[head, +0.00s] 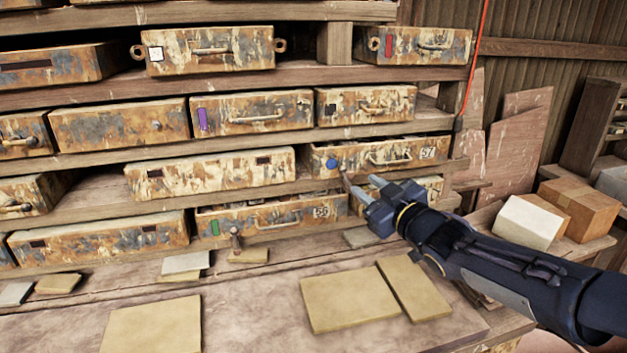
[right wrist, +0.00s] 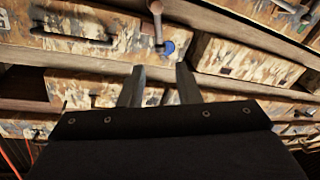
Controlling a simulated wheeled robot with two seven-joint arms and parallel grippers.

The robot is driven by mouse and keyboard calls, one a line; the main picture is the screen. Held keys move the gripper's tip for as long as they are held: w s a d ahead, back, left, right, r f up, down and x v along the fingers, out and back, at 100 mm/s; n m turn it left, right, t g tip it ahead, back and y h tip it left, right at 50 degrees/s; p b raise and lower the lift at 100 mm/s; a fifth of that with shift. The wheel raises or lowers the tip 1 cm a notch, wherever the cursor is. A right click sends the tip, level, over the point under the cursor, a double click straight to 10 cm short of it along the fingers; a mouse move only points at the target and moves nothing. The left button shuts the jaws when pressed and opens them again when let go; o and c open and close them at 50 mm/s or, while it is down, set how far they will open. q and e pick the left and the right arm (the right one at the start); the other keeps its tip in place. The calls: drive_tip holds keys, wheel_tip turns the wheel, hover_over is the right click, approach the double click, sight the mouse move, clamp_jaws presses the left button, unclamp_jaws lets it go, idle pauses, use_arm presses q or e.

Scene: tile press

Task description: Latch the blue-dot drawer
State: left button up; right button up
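The blue-dot drawer (head: 360,161) is in the right part of the rack in the head view, with a blue dot (head: 333,163), a bar handle and the label 57. I cannot tell whether it is fully in. A small brown latch lever (head: 347,182) is by its lower edge, below the dot. In the right wrist view, which is upside down, the lever (right wrist: 158,28) with a round knob is beside the blue dot (right wrist: 170,48). My right gripper (head: 367,186) is in front of the drawer's lower edge, just right of the lever. Its fingers (right wrist: 159,78) are apart and empty. My left gripper is out of view.
A green-marked drawer (head: 290,218) with another lever (head: 235,242) is below. Drawers fill the shelves around. Flat tan tiles (head: 347,298) lie on the bench. A white block (head: 527,222) and a cardboard box (head: 580,208) stand at right.

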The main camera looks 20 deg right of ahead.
sight(345, 172)
drive_tip(key=w, duration=0.5)
drive_tip(key=w+a+p, duration=0.1)
drive_tip(key=w, duration=0.1)
drive_tip(key=shift+w+a, duration=0.1)
drive_tip(key=shift+w, duration=0.2)
